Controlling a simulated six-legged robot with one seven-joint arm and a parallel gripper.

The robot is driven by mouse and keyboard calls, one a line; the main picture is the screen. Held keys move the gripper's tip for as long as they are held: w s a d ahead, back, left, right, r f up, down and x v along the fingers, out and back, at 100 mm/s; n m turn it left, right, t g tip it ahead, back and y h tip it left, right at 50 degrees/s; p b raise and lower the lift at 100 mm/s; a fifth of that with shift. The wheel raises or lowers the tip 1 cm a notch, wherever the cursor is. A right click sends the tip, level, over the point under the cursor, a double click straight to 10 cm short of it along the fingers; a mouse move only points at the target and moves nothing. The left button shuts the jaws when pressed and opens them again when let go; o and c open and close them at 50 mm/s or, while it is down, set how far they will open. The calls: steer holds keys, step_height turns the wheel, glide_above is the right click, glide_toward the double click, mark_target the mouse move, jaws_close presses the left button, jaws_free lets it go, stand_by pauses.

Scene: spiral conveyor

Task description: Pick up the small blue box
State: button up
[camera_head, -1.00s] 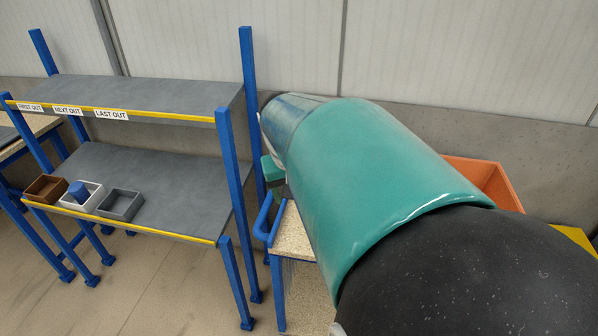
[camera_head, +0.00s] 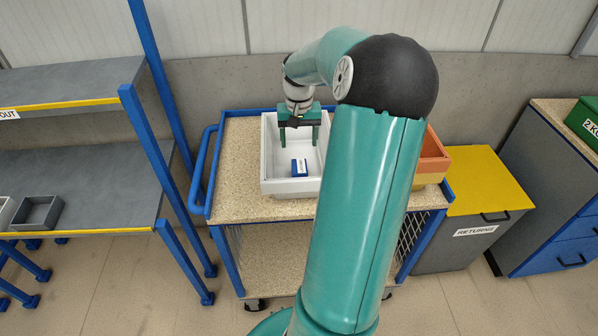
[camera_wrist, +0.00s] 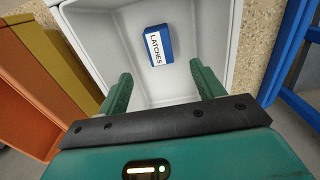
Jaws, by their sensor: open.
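The small blue box (camera_head: 299,168) lies on the floor of a white bin (camera_head: 268,186) on the cart. In the wrist view the blue box (camera_wrist: 158,45) shows a white label reading "LATCHES". My gripper (camera_head: 299,141) hangs over the bin, toward its back end, with its green fingers pointing down. In the wrist view my gripper (camera_wrist: 160,90) is open, with the fingers wide apart and nothing between them. The box lies beyond the fingertips and is not touched.
The white bin's walls stand around the box. An orange bin (camera_head: 433,150) is to the right on the cart (camera_head: 240,150), with a yellow-topped returns cabinet (camera_head: 480,178) beside it. A blue-framed grey shelf (camera_head: 90,185) stands to the left.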

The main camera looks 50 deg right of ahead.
mark_target(300, 167)
step_height(300, 167, down, 12)
steer(key=shift+s+r, duration=0.15)
stand_by(0.3)
steer(key=c, duration=1.1)
